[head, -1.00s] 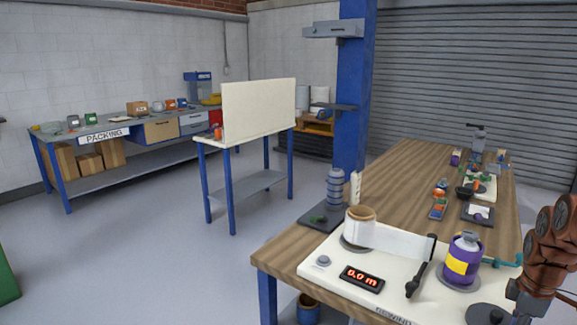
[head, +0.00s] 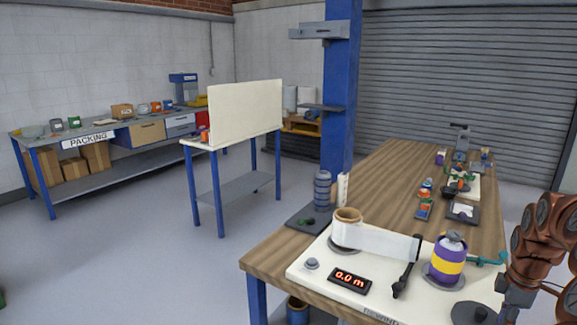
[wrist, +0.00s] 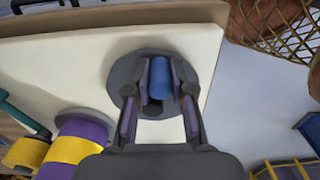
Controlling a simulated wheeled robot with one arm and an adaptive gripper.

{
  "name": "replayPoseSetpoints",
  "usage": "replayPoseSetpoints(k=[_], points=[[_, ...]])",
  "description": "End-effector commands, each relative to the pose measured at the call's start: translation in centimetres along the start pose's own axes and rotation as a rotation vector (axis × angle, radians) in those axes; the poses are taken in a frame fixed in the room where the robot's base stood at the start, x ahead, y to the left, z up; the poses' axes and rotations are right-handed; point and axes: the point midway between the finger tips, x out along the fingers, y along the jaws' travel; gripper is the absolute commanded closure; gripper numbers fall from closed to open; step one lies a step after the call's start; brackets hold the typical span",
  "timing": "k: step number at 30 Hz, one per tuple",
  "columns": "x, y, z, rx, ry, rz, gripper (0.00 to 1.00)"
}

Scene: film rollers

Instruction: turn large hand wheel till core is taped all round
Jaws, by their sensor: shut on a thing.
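The large hand wheel is a dark grey disc (wrist: 122,72) with an upright blue knob (wrist: 160,76) in the wrist view. My gripper (wrist: 161,90) is shut on this knob, one finger on each side. In the head view only part of the disc (head: 472,314) shows at the bottom edge, and the gripper's fingers are not visible there. The brown core (head: 348,214) stands upright on the white winder board (head: 318,272). A white strip (head: 385,242) runs from the core to a black lever (head: 405,279). I cannot tell how far the strip goes round the core.
A display (head: 349,280) reads 0.0 m. A purple and yellow roll (head: 449,260) stands on the board beside the wheel; it also shows in the wrist view (wrist: 72,148). A wire basket (wrist: 285,28) is near the wheel's right. A blue post (head: 341,110) rises behind the bench.

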Motion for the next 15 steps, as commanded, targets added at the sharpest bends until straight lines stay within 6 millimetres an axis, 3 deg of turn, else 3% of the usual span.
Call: replayPoseSetpoints(k=[15], points=[[-0.06,0.98,0.19,0.000,0.001,0.003,0.94]])
